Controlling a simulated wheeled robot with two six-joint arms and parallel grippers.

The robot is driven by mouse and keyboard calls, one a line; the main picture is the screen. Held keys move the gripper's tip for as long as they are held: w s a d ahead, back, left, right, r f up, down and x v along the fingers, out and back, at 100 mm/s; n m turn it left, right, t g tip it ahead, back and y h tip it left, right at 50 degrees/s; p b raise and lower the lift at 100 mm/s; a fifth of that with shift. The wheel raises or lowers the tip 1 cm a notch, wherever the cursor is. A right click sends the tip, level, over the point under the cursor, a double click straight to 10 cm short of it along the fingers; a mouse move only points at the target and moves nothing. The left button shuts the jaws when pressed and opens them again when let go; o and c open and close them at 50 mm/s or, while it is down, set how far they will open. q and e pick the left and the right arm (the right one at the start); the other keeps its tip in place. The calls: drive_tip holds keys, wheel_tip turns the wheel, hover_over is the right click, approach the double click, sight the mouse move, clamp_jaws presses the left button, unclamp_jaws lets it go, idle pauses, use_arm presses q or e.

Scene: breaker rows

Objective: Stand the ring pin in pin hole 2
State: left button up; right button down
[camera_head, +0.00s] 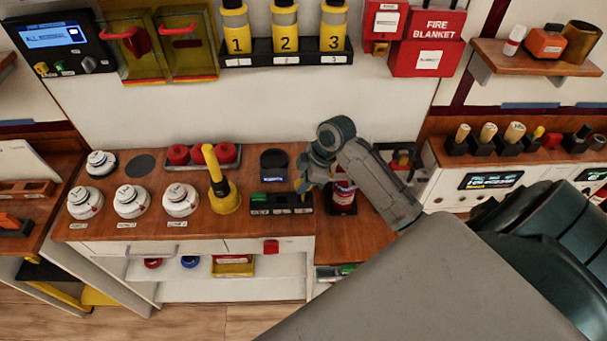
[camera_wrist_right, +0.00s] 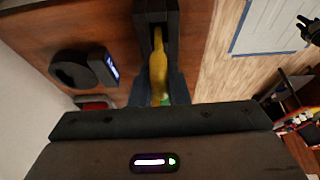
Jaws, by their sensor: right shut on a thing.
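My right gripper (camera_head: 303,183) hangs over the right end of a black labelled block (camera_head: 262,211) on the wooden counter. In the right wrist view the right gripper (camera_wrist_right: 160,88) is shut on a slim yellow piece (camera_wrist_right: 158,67), which looks like the ring pin. The pin's far end reaches the black block (camera_wrist_right: 171,22); I cannot tell whether it is in a hole or only over it. The gripper hides most of the pin in the head view, where a bit of yellow shows. The hole numbers are too small to read. My left gripper is not in view.
A dark round canister (camera_head: 274,164) stands close behind the block. White domed detectors (camera_head: 131,201) fill the counter's left. Bare wood lies at front right.

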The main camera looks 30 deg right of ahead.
drive_tip(key=shift+f+b, duration=0.4)
drive_tip(key=shift+f, duration=0.8)
drive_tip(key=c, duration=1.3)
unclamp_jaws()
drive_tip(key=shift+b+v, duration=1.4)
drive_tip(key=shift+v, duration=4.05)
drive_tip(key=shift+a, duration=0.1)
